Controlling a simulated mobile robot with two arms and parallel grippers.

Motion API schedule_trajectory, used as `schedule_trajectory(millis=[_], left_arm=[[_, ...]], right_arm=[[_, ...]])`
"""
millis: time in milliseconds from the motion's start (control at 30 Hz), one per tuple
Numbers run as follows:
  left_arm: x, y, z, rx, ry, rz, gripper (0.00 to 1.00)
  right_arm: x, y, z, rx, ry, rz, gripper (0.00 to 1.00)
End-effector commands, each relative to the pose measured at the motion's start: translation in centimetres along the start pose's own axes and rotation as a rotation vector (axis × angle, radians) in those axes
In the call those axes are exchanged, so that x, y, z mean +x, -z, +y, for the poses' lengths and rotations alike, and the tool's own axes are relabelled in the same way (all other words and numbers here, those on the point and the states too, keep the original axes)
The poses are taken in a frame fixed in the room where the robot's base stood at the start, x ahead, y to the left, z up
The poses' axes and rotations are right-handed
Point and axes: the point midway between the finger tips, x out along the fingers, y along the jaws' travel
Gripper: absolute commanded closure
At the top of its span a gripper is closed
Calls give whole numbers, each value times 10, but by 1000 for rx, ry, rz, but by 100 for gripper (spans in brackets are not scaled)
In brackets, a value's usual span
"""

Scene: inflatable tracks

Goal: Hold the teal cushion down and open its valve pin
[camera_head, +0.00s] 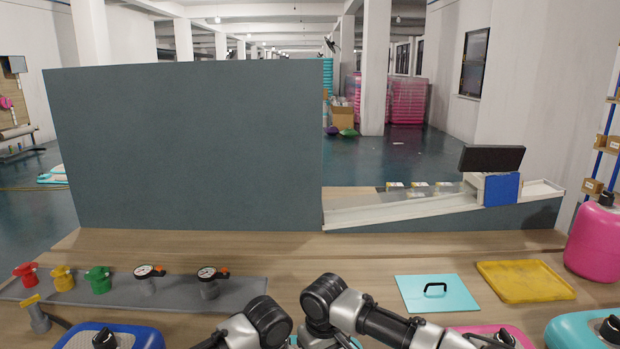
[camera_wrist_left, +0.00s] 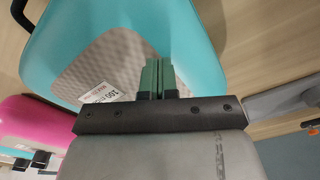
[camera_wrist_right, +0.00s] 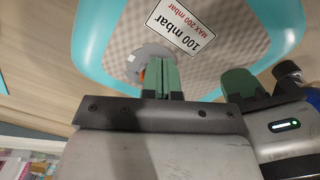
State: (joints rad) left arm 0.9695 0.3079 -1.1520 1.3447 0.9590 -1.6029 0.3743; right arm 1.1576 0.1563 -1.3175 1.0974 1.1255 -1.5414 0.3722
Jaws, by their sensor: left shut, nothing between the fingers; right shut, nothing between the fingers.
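The teal cushion (camera_wrist_left: 100,28) has a grey textured top and a white pressure label. It also fills the upper part of the right wrist view (camera_wrist_right: 92,40); in the head view my arms hide nearly all of it. My left gripper (camera_wrist_left: 159,64) is shut and empty over the cushion's top, beside the label. My right gripper (camera_wrist_right: 160,62) is shut and empty, its tips in front of a round grey valve (camera_wrist_right: 133,57) with an orange part. The fingers hide part of the valve, so the pin's state and any contact cannot be told.
Another teal cushion (camera_head: 570,332) stands at the right, a pink one (camera_head: 520,338) beside it and a blue one (camera_head: 145,337) at the left. A teal panel (camera_head: 415,295) with a black handle and a yellow tray (camera_head: 525,281) lie behind. Gauges (camera_head: 208,282) stand at the left.

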Motion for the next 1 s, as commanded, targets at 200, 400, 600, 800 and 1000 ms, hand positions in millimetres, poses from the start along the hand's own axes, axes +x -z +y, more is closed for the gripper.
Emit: schedule_trajectory(millis=[200, 400, 600, 800, 1000], left_arm=[[20, -9, 2, -1, 0, -31, 100], [20, -9, 2, -1, -1, -31, 100], [20, -9, 2, -1, 0, -32, 100], [20, -9, 1, -1, 0, -32, 100], [20, -9, 1, -1, 0, -32, 100]], right_arm=[[3, 1, 0, -1, 1, 0, 100], [3, 0, 2, 1, 2, 1, 100], [3, -1, 8, 1, 1, 0, 100], [3, -1, 14, 1, 1, 0, 100], [3, 0, 18, 1, 1, 0, 100]])
